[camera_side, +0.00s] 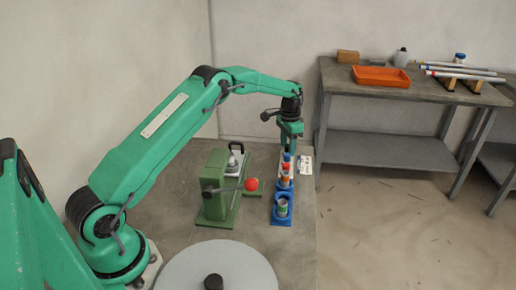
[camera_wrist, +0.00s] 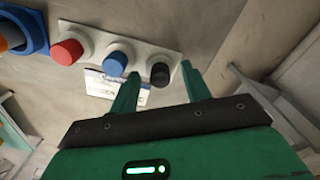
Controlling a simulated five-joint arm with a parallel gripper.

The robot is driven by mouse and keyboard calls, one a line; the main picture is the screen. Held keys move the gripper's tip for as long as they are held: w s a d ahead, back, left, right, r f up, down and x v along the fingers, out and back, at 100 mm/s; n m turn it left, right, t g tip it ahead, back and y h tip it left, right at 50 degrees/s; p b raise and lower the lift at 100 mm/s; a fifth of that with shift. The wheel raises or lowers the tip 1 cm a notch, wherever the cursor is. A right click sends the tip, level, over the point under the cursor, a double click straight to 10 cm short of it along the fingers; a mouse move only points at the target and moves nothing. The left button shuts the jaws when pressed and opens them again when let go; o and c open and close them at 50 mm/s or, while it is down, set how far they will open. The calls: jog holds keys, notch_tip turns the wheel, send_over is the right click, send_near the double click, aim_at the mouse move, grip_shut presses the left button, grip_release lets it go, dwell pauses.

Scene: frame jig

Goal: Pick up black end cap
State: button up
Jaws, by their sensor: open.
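The black end cap (camera_wrist: 160,74) stands on a white strip (camera_wrist: 88,40) in the wrist view, at the right end of a row with a blue cap (camera_wrist: 115,62) and a red cap (camera_wrist: 67,52). My gripper (camera_wrist: 161,69) is open, with one green finger to each side of the black cap in that picture. I cannot tell whether the fingers are level with the cap or still above it. In the side view my gripper (camera_side: 289,146) points down over the far end of the blue rack, and the black cap cannot be made out there.
A blue rack (camera_side: 283,195) with small coloured parts stands beside a green press (camera_side: 216,190) with a red ball knob (camera_side: 251,184). A grey round disc (camera_side: 235,265) lies in front. A bench with an orange tray (camera_side: 381,76) stands well to the right.

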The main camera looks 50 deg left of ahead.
grip_shut()
dwell(0.4)
jog(key=shift+r, duration=0.85)
jog(key=r, duration=0.2)
jog(key=shift+d+r, duration=0.3)
jog(key=shift+r, duration=0.1)
jog(key=s+d+r, duration=0.3)
jog(key=d+r, duration=0.3)
jog(key=d, duration=0.4)
jog(key=shift+s+d+r, duration=0.25)
jog(key=shift+s, duration=0.1)
jog(key=shift+r, duration=0.2)
jog(key=shift+r, duration=0.8)
